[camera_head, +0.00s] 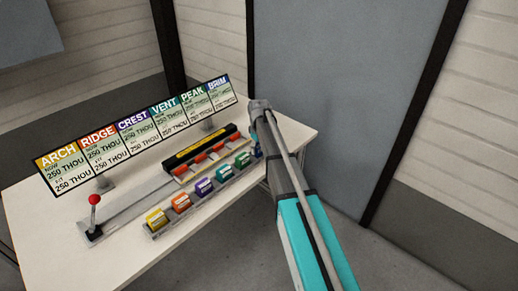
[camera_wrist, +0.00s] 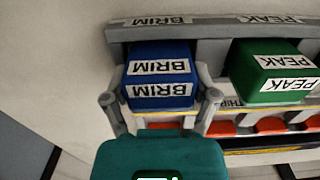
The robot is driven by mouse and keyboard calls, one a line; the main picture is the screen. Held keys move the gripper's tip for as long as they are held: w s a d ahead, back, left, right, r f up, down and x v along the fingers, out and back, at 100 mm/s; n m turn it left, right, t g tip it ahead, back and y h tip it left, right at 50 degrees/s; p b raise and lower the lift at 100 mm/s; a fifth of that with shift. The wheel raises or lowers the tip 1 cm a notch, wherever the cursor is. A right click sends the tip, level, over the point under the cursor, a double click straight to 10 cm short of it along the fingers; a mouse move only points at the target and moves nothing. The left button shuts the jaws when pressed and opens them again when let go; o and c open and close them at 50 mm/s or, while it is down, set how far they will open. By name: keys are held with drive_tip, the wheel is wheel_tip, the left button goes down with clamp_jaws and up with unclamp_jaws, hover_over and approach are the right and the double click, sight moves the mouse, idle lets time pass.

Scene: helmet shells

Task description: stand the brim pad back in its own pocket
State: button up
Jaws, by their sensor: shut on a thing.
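The brim pad (camera_wrist: 160,72) is a blue block with white BRIM labels. In the wrist view it stands between the two fingers of my gripper (camera_wrist: 161,98), which is shut on it. The pad is at the BRIM-marked place of the grey rack (camera_wrist: 215,32), level with the peak pad beside it. I cannot tell whether its base is fully down in the pocket. In the head view only a sliver of blue (camera_head: 257,151) shows beside my arm, and my fingers are hidden.
The green peak pad (camera_wrist: 265,70) stands close to the right finger in the wrist view. Vent (camera_head: 223,173), crest (camera_head: 204,187), ridge (camera_head: 181,203) and arch (camera_head: 157,219) pads stand along the row. A black bar (camera_head: 200,147) with red parts, a sign board (camera_head: 140,130) and a red-knobbed lever (camera_head: 95,207) are behind.

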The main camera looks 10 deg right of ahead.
drive_tip(key=o, duration=1)
drive_tip(key=shift+r, duration=0.1)
wheel_tip(320, 180, up, 12)
drive_tip(key=p, duration=1.2)
idle(0.3)
drive_tip(key=s+m, duration=0.7)
drive_tip(key=s, duration=2.2)
